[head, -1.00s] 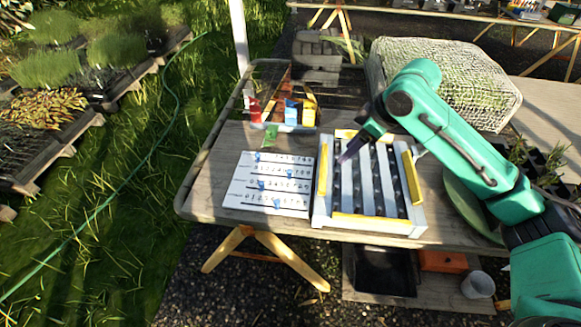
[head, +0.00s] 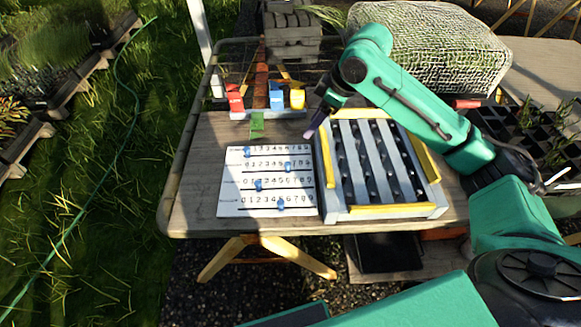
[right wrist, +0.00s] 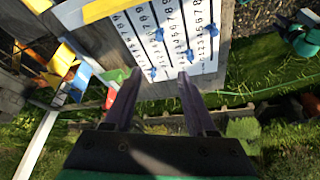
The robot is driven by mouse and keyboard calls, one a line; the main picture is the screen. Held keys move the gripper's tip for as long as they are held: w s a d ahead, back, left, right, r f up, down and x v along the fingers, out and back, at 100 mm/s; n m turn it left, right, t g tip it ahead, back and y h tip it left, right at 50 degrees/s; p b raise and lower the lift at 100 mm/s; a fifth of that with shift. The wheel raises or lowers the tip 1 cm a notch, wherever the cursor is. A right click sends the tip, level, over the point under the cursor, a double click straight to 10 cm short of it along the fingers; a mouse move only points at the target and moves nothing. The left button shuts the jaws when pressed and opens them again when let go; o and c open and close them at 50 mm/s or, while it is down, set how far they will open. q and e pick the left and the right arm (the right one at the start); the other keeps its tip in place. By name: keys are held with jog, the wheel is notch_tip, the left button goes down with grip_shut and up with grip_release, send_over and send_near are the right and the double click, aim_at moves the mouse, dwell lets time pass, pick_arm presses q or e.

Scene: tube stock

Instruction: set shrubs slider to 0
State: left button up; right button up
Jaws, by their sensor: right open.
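A white slider board (head: 228,188) lies on the wooden table, with several number rows and a blue slider on each. The top slider (head: 247,151) is near the left end of its row. The second slider (head: 287,166) is right of the middle, the third (head: 258,184) is near the left, and the bottom slider (head: 281,204) is about mid-row. The row labels are too small to read. My right gripper (head: 316,124) is open and empty, above the table off the board's top right corner. Its purple fingers (right wrist: 158,76) point toward the board in the right wrist view.
A white and yellow slatted rack (head: 385,212) stands right of the board. Behind are a green piece (head: 257,124) and a holder with red, blue and yellow items (head: 297,99). A mesh-covered bale (head: 430,48) is at the back right.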

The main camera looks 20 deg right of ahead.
notch_tip(320, 180, down, 5)
jog(key=w+b, duration=0.1)
jog(key=b, duration=0.2)
send_near(288, 163)
jog(key=x, duration=0.7)
jog(key=shift+f, duration=0.15)
pick_arm(q)
jog(key=f, duration=0.3)
jog(key=w+f, duration=0.1)
jog(key=shift+a+f, duration=0.25)
jog(key=shift+f, duration=0.05)
pick_arm(e)
jog(key=shift+w+a+f, duration=0.1)
jog(key=shift+a+f, duration=0.1)
jog(key=shift+f, duration=0.25)
grip_shut()
